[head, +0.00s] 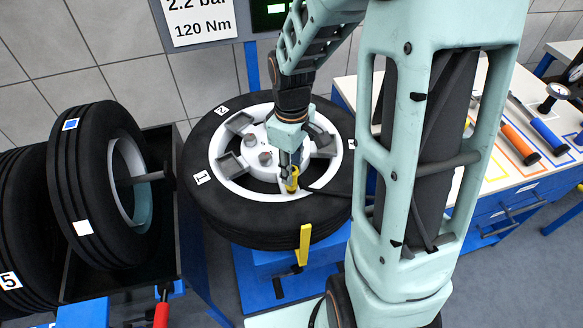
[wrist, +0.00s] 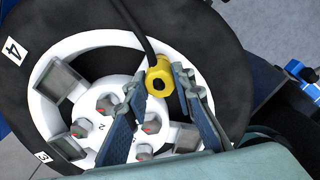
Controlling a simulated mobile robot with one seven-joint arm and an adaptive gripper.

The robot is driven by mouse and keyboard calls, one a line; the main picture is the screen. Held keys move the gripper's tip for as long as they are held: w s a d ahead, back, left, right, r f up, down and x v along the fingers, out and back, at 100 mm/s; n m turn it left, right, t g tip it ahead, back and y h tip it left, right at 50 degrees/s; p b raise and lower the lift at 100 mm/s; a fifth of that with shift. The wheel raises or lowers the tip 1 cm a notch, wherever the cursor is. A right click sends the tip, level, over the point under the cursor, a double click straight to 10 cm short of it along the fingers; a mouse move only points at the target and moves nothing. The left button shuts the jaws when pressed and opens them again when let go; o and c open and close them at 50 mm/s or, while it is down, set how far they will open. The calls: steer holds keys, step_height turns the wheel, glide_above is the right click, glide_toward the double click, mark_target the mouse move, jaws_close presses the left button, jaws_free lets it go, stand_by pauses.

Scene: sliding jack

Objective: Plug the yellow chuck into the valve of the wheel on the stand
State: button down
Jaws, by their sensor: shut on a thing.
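The wheel (head: 225,206) lies flat on the blue stand (head: 262,262), with a white rim and black tyre. My gripper (head: 289,174) is over the near part of its rim. It is shut on the yellow chuck (head: 292,185). In the wrist view the chuck (wrist: 158,72) sits between the two fingertips of my gripper (wrist: 160,78), over the edge of the white rim. A black hose (wrist: 135,22) runs from the chuck. I cannot make out the valve, nor tell whether the chuck touches it.
A yellow upright bracket (head: 304,244) stands at the wheel's near side. Spare tyres (head: 92,190) stand in a dark rack at left. A white-topped workbench (head: 510,170) with torque tools is at right. A sign (head: 200,20) hangs behind.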

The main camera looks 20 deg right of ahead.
steer(key=shift+f+b, duration=0.65)
steer(key=shift+f, duration=0.25)
steer(key=c, duration=1.5)
jaws_free()
steer(key=shift+r, duration=0.1)
steer(key=shift+c, duration=0.2)
step_height(320, 180, up, 12)
